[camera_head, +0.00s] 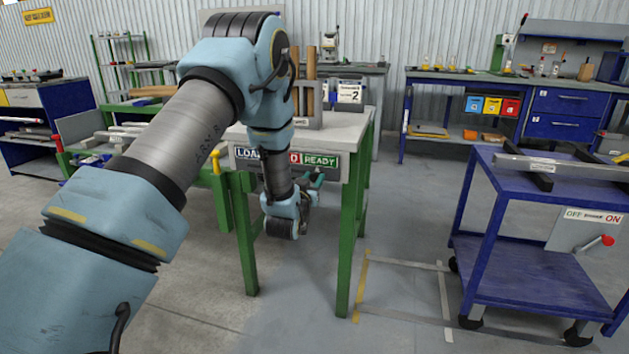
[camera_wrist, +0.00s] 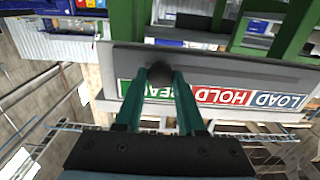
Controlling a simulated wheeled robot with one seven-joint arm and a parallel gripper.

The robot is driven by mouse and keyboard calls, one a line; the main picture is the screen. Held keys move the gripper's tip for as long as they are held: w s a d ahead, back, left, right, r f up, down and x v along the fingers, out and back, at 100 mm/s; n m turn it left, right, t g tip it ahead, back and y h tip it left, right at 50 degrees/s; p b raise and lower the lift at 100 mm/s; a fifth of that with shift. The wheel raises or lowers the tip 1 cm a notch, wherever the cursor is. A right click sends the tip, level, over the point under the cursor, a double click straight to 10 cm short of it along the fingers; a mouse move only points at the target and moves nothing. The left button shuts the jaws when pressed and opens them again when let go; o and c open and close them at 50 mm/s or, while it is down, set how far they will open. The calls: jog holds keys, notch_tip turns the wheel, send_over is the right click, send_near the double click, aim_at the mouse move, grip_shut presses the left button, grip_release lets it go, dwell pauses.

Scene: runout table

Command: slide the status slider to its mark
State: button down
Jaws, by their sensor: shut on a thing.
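The status slider's dark round knob (camera_wrist: 160,71) shows between my fingertips in the wrist view. I cannot make out the slider's mark.
The strip is on the front of a green-legged table (camera_head: 348,133). A holder with wooden-handled items and a "2" card (camera_head: 349,92) stand on it. A blue cart (camera_head: 525,270) with an OFF/ON lever stands at right. Floor between them is clear, with taped lines.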

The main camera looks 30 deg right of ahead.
jog(key=shift+w+a+b, duration=0.85)
jog(key=shift+w+a, duration=1.65)
jog(key=shift+a, duration=0.2)
jog(key=shift+w+a+b, duration=0.8)
jog(key=shift+w+a, duration=1.65)
jog(key=shift+a, duration=0.2)
jog(key=shift+w+a+b, duration=0.85)
jog(key=shift+w+a, duration=1.65)
jog(key=shift+a, duration=0.2)
jog(key=c, duration=0.6)
grip_release()
jog(key=shift+o, duration=0.4)
send_near(250, 165)
jog(key=v, duration=0.5)
jog(key=shift+s+a+r, duration=0.1)
jog(key=shift+s, duration=0.05)
